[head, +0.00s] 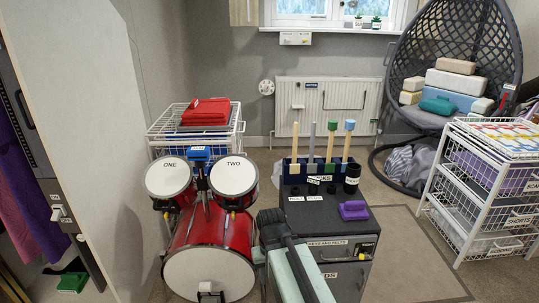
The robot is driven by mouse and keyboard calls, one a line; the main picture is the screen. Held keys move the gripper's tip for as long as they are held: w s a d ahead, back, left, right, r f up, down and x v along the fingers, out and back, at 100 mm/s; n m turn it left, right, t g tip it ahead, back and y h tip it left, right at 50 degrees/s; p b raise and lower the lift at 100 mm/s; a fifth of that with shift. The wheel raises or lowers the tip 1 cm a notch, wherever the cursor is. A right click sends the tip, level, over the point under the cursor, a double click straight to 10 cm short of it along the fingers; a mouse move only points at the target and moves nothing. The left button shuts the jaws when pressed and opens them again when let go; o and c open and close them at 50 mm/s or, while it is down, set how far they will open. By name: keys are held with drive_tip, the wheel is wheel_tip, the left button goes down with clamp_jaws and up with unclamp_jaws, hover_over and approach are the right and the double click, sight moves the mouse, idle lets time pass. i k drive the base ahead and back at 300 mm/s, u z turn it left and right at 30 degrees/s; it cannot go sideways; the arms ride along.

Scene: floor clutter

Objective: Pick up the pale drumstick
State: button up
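Several upright sticks stand in a dark blue holder (290,168) on top of a dark cabinet. The leftmost is a plain pale wooden stick (295,141), which looks like the pale drumstick. The sticks' lower ends are hidden in the holder. My arm rises from the bottom edge, and its dark end, my gripper (271,226), is in front of the cabinet's left side, apart from the sticks. Its fingers cannot be made out clearly.
A red drum kit (211,250) stands close on the left. A white drawer rack (482,190) is at right. Open floor lies between rack and cabinet.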

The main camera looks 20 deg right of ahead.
sight(295, 125)
drive_tip(key=u, duration=2.35)
drive_tip(key=k, duration=0.8)
drive_tip(key=z, duration=1)
drive_tip(key=i, duration=1)
drive_tip(key=u, duration=0.05)
